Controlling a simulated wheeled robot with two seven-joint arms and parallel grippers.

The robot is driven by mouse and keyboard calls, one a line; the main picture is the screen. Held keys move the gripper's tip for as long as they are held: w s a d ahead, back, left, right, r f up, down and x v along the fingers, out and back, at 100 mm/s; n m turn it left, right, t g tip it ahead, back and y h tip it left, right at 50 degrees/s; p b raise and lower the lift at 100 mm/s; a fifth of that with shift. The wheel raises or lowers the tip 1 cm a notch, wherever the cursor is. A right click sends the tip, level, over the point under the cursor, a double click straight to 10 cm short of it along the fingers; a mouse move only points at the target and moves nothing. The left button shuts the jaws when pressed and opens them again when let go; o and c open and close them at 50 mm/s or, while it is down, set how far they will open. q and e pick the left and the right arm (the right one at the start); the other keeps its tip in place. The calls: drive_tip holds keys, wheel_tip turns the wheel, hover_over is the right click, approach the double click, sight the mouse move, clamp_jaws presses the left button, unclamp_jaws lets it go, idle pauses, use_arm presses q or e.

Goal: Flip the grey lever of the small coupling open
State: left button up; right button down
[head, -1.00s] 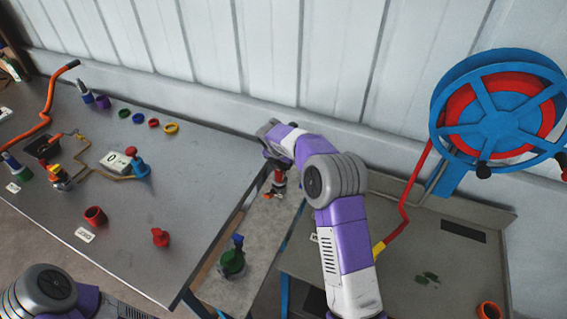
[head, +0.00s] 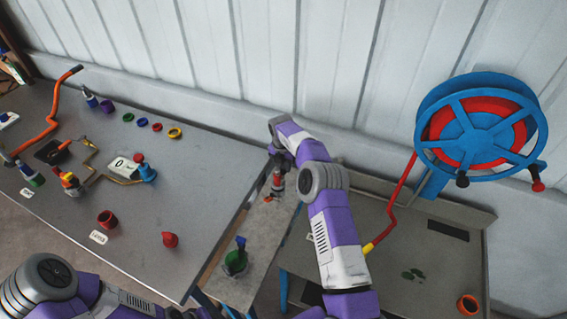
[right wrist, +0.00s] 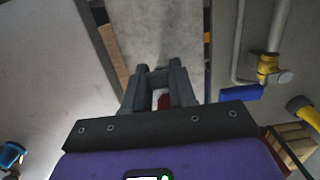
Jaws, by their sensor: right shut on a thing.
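The small coupling (head: 278,183), with red and dark grey parts, stands upright on the narrow grey shelf between the two benches. My right gripper (head: 275,160) is at its upper part, partly hidden behind my own wrist. In the right wrist view the right gripper (right wrist: 161,74) has its fingers close together, with a bit of red (right wrist: 163,102) between them. It is shut on part of the coupling; whether that part is the grey lever I cannot tell. My left arm enters at the lower left, and its gripper is out of view.
A green coupling (head: 235,262) with a blue lever stands nearer on the same narrow shelf (head: 258,240). The left bench (head: 150,220) holds small fittings, coloured rings and an orange-handled pipe (head: 50,125). A blue and red reel (head: 478,145) stands at the right.

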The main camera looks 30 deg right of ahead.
drive_tip(key=shift+w+d+y, duration=0.25)
drive_tip(key=shift+y, duration=0.05)
idle(0.4)
drive_tip(key=c, duration=0.9)
unclamp_jaws()
drive_tip(key=shift+f, duration=0.1)
wheel_tip(320, 180, up, 8)
drive_tip(key=shift+s+a+f, duration=0.1)
drive_tip(key=shift+f, duration=0.1)
